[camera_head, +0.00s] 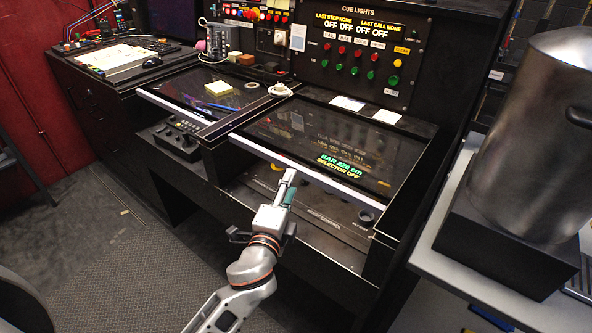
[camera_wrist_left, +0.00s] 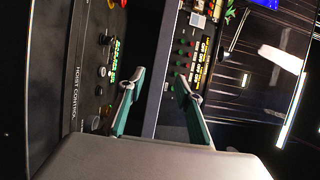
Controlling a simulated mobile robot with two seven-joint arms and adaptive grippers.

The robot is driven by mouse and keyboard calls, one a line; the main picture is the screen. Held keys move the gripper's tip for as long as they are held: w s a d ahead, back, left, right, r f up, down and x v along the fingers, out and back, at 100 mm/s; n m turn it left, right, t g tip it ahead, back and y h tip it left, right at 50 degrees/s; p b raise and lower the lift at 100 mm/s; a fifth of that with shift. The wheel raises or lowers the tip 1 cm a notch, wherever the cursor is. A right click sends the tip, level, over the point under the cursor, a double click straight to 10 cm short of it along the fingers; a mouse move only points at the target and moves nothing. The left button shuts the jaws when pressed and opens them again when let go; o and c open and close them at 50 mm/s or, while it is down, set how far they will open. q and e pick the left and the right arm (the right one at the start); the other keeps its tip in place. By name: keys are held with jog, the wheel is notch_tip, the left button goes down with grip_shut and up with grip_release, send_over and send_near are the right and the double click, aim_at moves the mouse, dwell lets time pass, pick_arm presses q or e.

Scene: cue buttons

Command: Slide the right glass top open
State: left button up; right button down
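The right glass top (camera_head: 300,138) is a dark, shiny pane with a pale strip along its front edge. It lies over the right bay of the black console, and green and yellow lettering shows on it. My left gripper (camera_head: 288,178) is at the middle of that front edge, above the hoist control panel. In the left wrist view, my left gripper (camera_wrist_left: 162,90) has its two green-grey fingers spread apart. The pale front strip (camera_wrist_left: 158,62) runs between them in that picture; whether a finger touches it I cannot tell. My right gripper is not in view.
The upright cue lights panel (camera_head: 365,50) stands behind the right pane. The hoist control panel (camera_head: 320,218) has a knob at its right end. A large metal urn (camera_head: 535,130) stands at right.

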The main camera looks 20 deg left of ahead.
pick_arm(q)
jog(key=w, duration=0.7)
jog(key=shift+w+a, duration=0.2)
jog(key=shift+a, duration=0.05)
grip_shut()
